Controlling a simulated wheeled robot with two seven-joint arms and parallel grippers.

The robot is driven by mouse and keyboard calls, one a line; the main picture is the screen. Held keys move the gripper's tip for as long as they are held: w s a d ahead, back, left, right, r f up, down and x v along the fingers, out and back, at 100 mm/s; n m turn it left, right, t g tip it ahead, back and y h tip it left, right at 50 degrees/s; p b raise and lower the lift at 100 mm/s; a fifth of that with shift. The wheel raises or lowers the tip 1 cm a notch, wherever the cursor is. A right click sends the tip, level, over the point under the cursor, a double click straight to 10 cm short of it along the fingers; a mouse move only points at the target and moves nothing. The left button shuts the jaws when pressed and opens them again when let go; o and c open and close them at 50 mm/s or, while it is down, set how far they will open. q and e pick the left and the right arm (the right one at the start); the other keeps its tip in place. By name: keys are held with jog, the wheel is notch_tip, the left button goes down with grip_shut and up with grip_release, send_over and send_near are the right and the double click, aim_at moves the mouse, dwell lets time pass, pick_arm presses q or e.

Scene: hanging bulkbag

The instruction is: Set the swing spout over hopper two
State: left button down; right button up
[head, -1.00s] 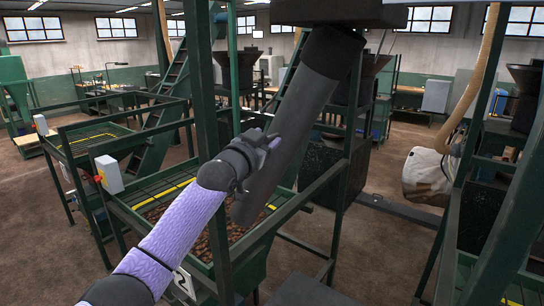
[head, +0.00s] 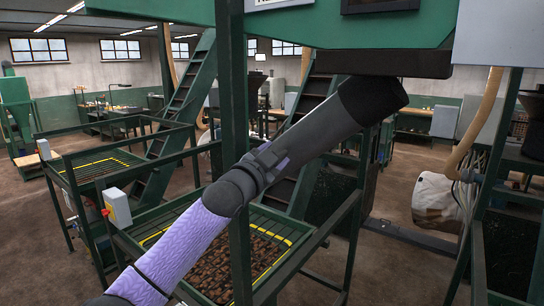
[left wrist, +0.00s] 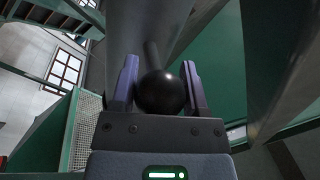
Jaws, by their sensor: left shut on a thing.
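The swing spout (head: 325,127) is a dark grey tube with a black collar, sloping down to the left from under a green housing. My left gripper (head: 268,160) is at the spout's lower part; its fingers are partly blurred into the tube there. In the left wrist view its fingers (left wrist: 160,88) are shut around a black ball knob (left wrist: 162,95) on a rod beside the grey tube. A green hopper (head: 290,222) with a yellow-striped grate and brown lumps lies below the spout. The spout's lower end is hidden behind my arm and a post. My right gripper is out of view.
A green post (head: 234,100) stands just in front of the spout, close to my left arm. Another green-framed hopper (head: 95,165) is at the left.

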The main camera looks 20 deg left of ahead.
pick_arm(q)
jog(key=shift+a+r, duration=0.1)
jog(key=shift+r, duration=0.25)
jog(key=shift+c, duration=2.4)
grip_release()
jog(key=o, duration=0.4)
jog(key=shift+a+f, duration=0.1)
jog(key=shift+a, duration=0.05)
jog(key=shift+f, duration=0.1)
jog(key=shift+s+f, duration=0.1)
jog(key=shift+s, duration=0.1)
jog(key=b+v, duration=0.4)
jog(key=v, duration=0.5)
jog(key=shift+s+b, duration=0.25)
jog(key=shift+b, duration=0.05)
